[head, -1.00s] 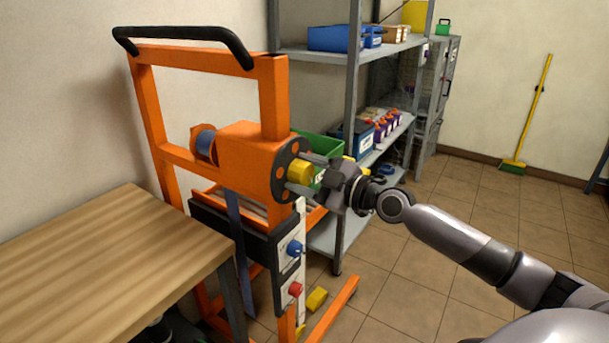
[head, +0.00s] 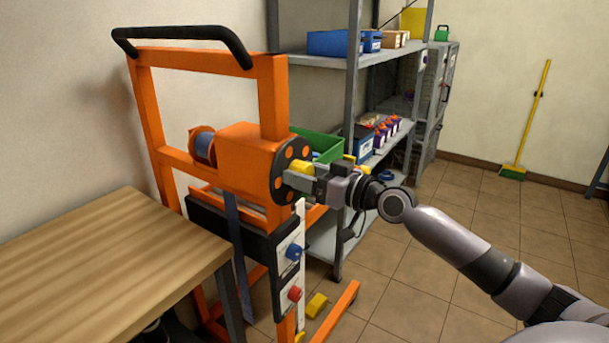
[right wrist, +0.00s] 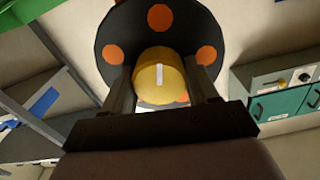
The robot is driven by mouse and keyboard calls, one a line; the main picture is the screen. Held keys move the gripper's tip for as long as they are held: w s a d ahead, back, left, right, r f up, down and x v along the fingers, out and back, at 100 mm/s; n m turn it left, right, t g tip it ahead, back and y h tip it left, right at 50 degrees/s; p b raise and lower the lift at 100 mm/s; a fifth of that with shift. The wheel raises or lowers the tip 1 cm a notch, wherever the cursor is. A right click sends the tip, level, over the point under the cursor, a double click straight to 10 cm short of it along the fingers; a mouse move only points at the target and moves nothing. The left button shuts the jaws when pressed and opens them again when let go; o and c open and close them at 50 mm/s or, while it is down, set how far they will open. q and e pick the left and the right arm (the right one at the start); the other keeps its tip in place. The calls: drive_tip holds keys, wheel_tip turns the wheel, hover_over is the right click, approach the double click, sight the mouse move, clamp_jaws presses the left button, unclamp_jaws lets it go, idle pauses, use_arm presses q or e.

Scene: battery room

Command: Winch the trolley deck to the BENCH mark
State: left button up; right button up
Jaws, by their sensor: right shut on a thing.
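The orange trolley (head: 265,105) stands beside the wooden bench, with a winch housing (head: 243,150) and blue strap spool (head: 203,145) on its frame. On the housing is a black disc with orange spots (head: 283,185) and a yellow hub (head: 300,168). My right gripper (head: 299,178) is shut on the hub; in the right wrist view its fingers flank the hub (right wrist: 160,85), which bears a white mark. The dark-edged deck (head: 235,228) sits below the winch. My left gripper is out of view.
The wooden bench (head: 90,270) fills the lower left. A grey shelf rack (head: 355,100) with bins stands close behind the trolley and my gripper. A yellow block (head: 316,305) is near the trolley's foot.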

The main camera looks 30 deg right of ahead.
drive_tip(key=m, duration=0.3)
drive_tip(key=shift+d+r+m+p, duration=0.1)
drive_tip(key=shift+r+m+p, duration=0.1)
drive_tip(key=shift+m+p, duration=0.15)
drive_tip(key=m+p, duration=0.1)
drive_tip(key=m, duration=0.2)
drive_tip(key=shift+m, duration=0.35)
drive_tip(key=m+p, duration=0.1)
drive_tip(key=m, duration=0.3)
drive_tip(key=shift+w+d+m+p, duration=0.1)
drive_tip(key=shift+m+p, duration=0.2)
drive_tip(key=shift+p, duration=0.1)
drive_tip(key=m+p, duration=0.2)
drive_tip(key=m, duration=0.2)
drive_tip(key=shift+m, duration=0.3)
drive_tip(key=m, duration=0.2)
drive_tip(key=shift+f+m, duration=0.15)
drive_tip(key=shift+m, duration=0.25)
drive_tip(key=m, duration=0.2)
drive_tip(key=shift+m, duration=0.3)
drive_tip(key=m, duration=0.6)
drive_tip(key=shift+f, duration=0.2)
drive_tip(key=shift+m, duration=0.4)
drive_tip(key=shift+f, duration=0.1)
